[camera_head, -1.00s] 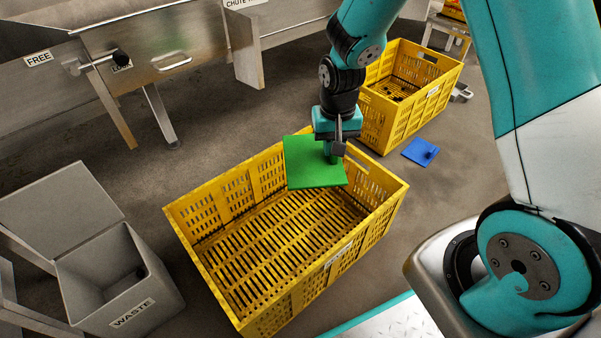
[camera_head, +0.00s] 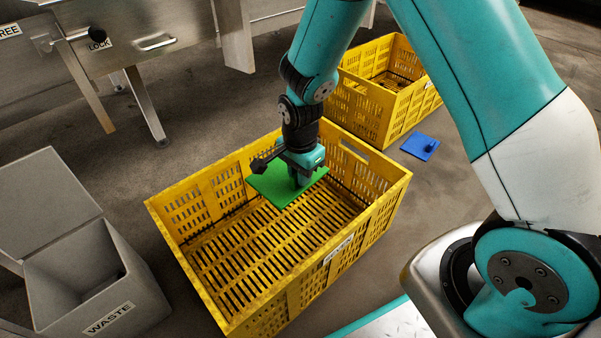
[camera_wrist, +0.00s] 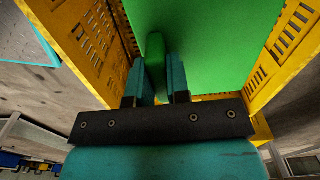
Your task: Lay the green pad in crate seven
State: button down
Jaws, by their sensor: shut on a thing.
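The green pad (camera_head: 276,188) is a flat square, held level inside the far end of the near yellow crate (camera_head: 205,293), above its slatted floor. The crate's label appears to read SEVEN. My gripper (camera_head: 298,180) points down and is shut on the pad's upright green grip. In the wrist view, my gripper (camera_wrist: 157,82) has its two teal fingers on either side of the grip, and the green pad (camera_wrist: 215,45) spreads beyond them. The gap between pad and floor is hard to judge.
A second yellow crate (camera_head: 398,112) stands behind, with a blue pad (camera_head: 420,146) on the floor beside it. A grey waste bin (camera_head: 110,308) with its lid open stands at left. Steel machinery (camera_head: 150,40) lines the back. The near crate's floor looks empty.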

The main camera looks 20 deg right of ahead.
jog(key=shift+f+b, duration=1.05)
jog(key=shift+f, duration=0.35)
jog(key=c, duration=1)
grip_release()
notch_tip(320, 180, up, 18)
jog(key=p, duration=0.9)
jog(key=shift+f, duration=0.2)
